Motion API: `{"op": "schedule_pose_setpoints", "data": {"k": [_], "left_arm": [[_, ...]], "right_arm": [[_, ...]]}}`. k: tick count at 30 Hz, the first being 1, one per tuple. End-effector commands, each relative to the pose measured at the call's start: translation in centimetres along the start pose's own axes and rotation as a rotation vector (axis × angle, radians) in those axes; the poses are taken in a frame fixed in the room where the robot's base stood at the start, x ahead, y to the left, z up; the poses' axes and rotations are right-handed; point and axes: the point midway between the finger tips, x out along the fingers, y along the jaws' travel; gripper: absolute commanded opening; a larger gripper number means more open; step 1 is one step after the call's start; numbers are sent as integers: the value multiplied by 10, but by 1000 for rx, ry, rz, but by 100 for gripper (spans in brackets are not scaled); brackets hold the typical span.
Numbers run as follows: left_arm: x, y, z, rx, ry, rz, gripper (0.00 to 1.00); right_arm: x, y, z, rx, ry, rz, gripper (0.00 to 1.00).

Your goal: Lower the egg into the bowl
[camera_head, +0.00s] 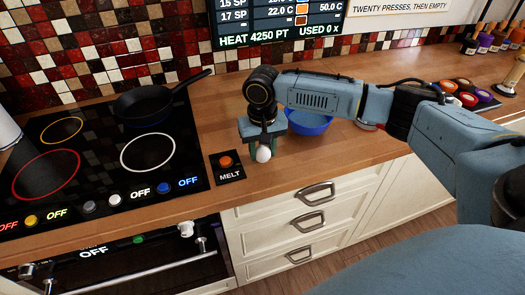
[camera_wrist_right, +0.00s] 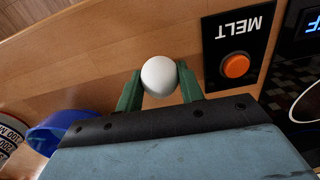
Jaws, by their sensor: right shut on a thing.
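A white egg (camera_head: 263,154) is held in my right gripper (camera_head: 263,148), above the wooden counter near its front edge. In the right wrist view the egg (camera_wrist_right: 160,76) sits between the two green fingers of the gripper (camera_wrist_right: 159,82), which are shut on it. The blue bowl (camera_head: 308,122) stands on the counter to the right of and behind the egg, partly hidden by my right arm. In the right wrist view part of the bowl (camera_wrist_right: 62,130) shows at the lower left. The egg is apart from the bowl. My left gripper is not in view.
A panel marked MELT with an orange button (camera_head: 225,162) lies just left of the egg. Further left is a black cooktop (camera_head: 95,165) with a dark pan (camera_head: 158,100). Drawers with handles (camera_head: 308,223) are below the counter edge.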

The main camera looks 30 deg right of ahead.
Motion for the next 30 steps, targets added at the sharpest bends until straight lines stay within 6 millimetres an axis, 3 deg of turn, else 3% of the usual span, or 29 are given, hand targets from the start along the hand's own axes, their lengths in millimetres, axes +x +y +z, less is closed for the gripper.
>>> {"op": "schedule_pose_setpoints", "data": {"k": [12,17,30], "left_arm": [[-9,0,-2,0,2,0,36],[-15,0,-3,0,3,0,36],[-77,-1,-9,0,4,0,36]], "right_arm": [[-77,0,-1,0,4,-3,15],[-97,2,-2,2,2,-1,15],[-140,46,-26,7,-1,1,15]]}}
